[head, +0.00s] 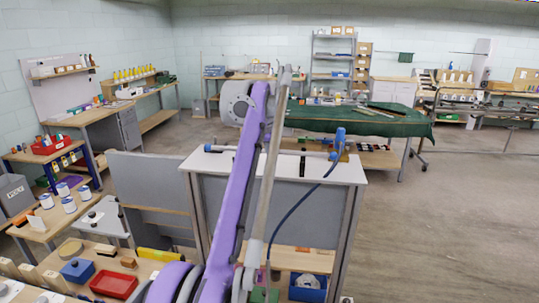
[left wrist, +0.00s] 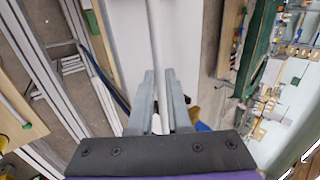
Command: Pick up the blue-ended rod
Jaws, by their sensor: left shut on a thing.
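The rod (head: 310,155) is thin and pale grey, with blue ends. In the head view it lies crosswise at the white tabletop (head: 344,173), its middle hidden behind my purple left arm. In the left wrist view the rod (left wrist: 154,35) runs lengthwise between the two grey fingers of my left gripper (left wrist: 159,75), which is shut on it. The head view hides these fingers behind the arm. I cannot tell whether the rod touches the table or its supports. My right gripper is not in view.
A dark blue cable (head: 291,211) hangs in a loop from near the rod's right end. A grey panel (head: 150,188) stands left of the table. A green-covered table (head: 365,124) stands behind. The floor at the right (head: 460,220) is clear.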

